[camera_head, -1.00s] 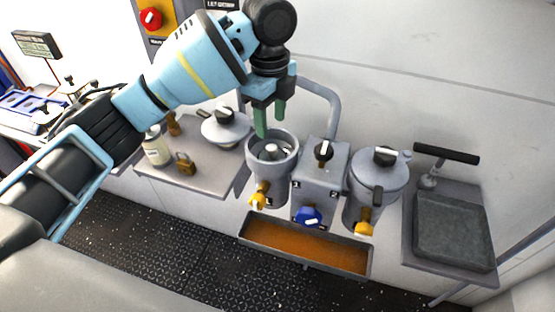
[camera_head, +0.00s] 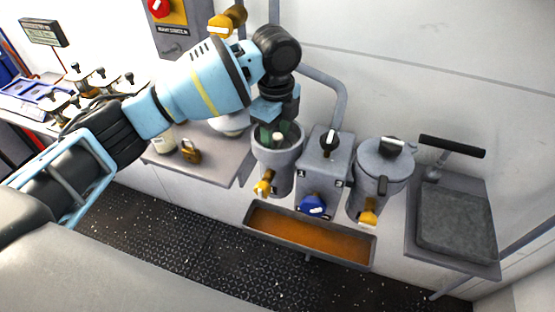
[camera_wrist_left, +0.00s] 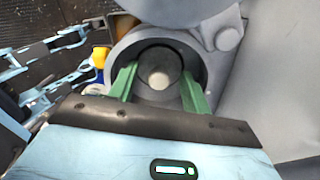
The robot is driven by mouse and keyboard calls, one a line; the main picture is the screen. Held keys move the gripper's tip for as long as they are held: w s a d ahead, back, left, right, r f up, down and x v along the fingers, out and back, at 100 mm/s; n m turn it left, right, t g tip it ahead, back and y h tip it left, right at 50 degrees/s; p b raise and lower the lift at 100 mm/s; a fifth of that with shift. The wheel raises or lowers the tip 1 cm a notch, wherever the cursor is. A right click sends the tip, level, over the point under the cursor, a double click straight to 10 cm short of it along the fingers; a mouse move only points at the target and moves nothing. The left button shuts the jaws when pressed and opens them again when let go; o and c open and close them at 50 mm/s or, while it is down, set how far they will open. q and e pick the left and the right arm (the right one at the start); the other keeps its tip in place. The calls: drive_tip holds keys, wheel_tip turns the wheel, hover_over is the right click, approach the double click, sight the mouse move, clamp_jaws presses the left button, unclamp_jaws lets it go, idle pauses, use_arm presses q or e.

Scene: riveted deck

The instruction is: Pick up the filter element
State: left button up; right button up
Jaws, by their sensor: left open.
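The filter element (camera_wrist_left: 158,79) stands inside the open left filter housing (camera_head: 276,170); its pale round top also shows in the head view (camera_head: 278,136). My left gripper (camera_head: 277,134) points down into the housing mouth. In the left wrist view its two green fingers (camera_wrist_left: 158,86) are spread, one on each side of the element. They look open, with the element between them. The lower part of the element is hidden in the housing. My right gripper is not in view.
A grey block with a blue valve (camera_head: 312,205) and a lidded housing (camera_head: 383,170) stand to the right. An orange-filled drip tray (camera_head: 310,235) hangs below. A brass padlock (camera_head: 190,151) lies on the left shelf (camera_head: 215,172). A grey slab stand (camera_head: 455,222) is at the right.

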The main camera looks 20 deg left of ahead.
use_arm(q)
drive_tip(key=shift+f, duration=0.1)
clamp_jaws()
idle(0.3)
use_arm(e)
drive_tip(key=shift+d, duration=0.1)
